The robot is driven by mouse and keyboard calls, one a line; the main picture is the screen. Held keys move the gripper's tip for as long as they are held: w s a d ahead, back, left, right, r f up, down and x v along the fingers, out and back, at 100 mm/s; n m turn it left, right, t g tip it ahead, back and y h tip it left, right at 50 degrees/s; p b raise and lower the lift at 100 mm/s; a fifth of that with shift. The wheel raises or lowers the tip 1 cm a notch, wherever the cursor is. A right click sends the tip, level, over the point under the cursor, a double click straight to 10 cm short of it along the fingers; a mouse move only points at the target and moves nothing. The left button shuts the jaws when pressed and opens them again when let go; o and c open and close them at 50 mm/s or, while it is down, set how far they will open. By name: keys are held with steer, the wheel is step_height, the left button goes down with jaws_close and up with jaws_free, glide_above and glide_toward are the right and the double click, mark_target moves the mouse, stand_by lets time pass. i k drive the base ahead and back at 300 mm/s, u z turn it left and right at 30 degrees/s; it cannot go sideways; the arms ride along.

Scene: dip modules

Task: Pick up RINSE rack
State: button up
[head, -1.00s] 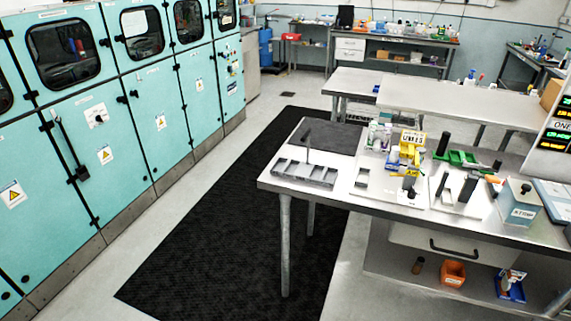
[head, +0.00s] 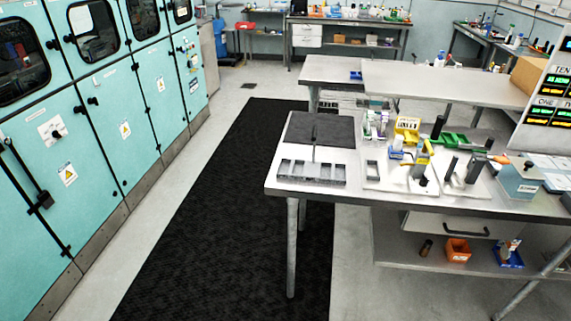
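No label in the head view can be read clearly as RINSE, so I cannot tell for certain which thing is the RINSE rack. A yellow item with dark lettering (head: 407,127) stands among small parts on the workbench (head: 350,192). A smaller yellow and blue item (head: 420,160) stands in front of it. A low grey tray (head: 311,172) with several compartments lies at the bench's left end, and a thin upright post (head: 314,140) rises behind it. My gripper is not in view.
A grey-blue box (head: 522,178) and a green item (head: 456,140) stand further right on the bench. An orange bin (head: 457,249) and a blue bin (head: 508,255) sit on the lower shelf. Teal cabinets (head: 120,110) line the left. The black mat (head: 215,215) between is clear.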

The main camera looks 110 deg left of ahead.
mark_target(313, 171)
steer(key=k, duration=1.7)
steer(key=u, duration=2.05)
steer(key=i, duration=0.3)
steer(key=u, duration=0.15)
